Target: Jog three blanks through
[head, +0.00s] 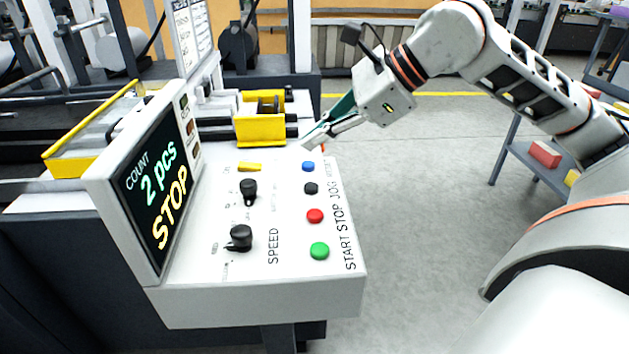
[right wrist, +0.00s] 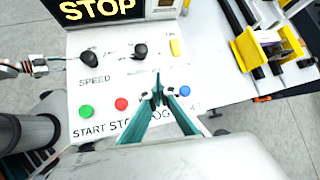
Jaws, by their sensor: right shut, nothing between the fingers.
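The control panel (head: 215,262) has a green START button (head: 319,251), a red STOP button (head: 315,216), a black JOG button (head: 311,188) and a blue RESET button (head: 308,166). The display (head: 155,195) reads COUNT 2 pcs and STOP. My right gripper (head: 312,140) is shut and empty, at the panel's far end beyond the blue button in the head view. In the right wrist view its fingertips (right wrist: 158,92) cover the black button's spot; contact cannot be told. My left gripper (right wrist: 52,63) shows partly at the left there, its jaws unclear.
Two black knobs (head: 240,237) and a yellow switch (head: 250,167) stand on the panel. A yellow machine part (head: 260,128) lies behind it. Grey floor (head: 420,220) is open to the right, with a shelf of coloured boxes (head: 545,154) beyond.

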